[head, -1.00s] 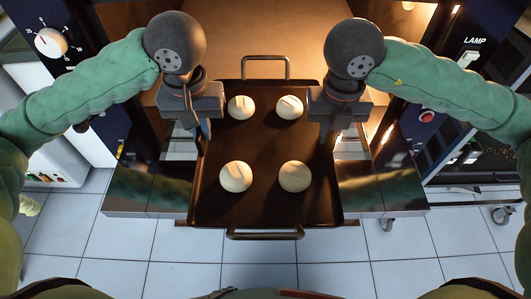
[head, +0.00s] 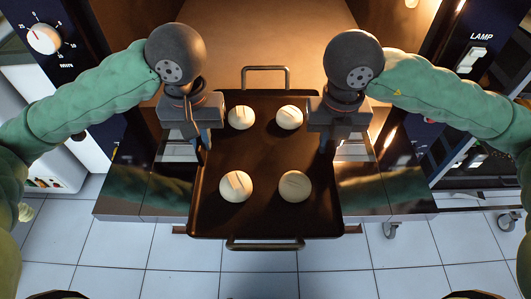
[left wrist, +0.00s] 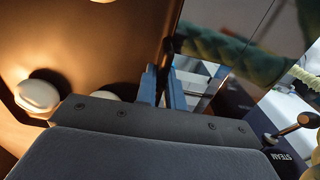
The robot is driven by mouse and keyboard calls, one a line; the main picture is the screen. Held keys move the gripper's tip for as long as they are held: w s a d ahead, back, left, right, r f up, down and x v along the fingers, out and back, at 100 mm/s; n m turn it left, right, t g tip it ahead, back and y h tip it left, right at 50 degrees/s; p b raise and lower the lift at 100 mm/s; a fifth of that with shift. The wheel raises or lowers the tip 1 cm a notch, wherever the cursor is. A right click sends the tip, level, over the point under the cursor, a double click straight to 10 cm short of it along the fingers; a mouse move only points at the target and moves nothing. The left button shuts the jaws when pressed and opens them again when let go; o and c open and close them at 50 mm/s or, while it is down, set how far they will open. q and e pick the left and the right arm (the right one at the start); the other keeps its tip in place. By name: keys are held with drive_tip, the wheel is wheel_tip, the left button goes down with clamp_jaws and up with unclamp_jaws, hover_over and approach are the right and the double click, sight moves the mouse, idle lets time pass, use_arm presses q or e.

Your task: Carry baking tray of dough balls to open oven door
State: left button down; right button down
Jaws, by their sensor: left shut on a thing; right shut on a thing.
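The dark baking tray (head: 265,215) is in the middle of the head view, with a wire handle at its far and near ends. Several pale, scored dough balls (head: 236,186) sit apart on it. My left gripper (head: 204,143) is shut on the tray's left rim and my right gripper (head: 326,143) on its right rim. The oven door (head: 385,200) is folded down open beneath the tray; whether they touch cannot be told. The left wrist view shows my left gripper's blue fingers (left wrist: 165,88) and a dough ball (left wrist: 38,95).
The warmly lit oven opening (head: 265,35) lies beyond the tray. A panel with a timer dial (head: 44,38) stands at left, a panel with a lamp switch (head: 473,60) at right. Tiled floor (head: 265,285) is clear nearest me.

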use_arm(q)
drive_tip(key=c, duration=1.5)
unclamp_jaws()
use_arm(e)
drive_tip(key=c, duration=1.5)
unclamp_jaws()
use_arm(q)
drive_tip(key=shift+r, duration=3.7)
use_arm(e)
wheel_tip(320, 180, up, 12)
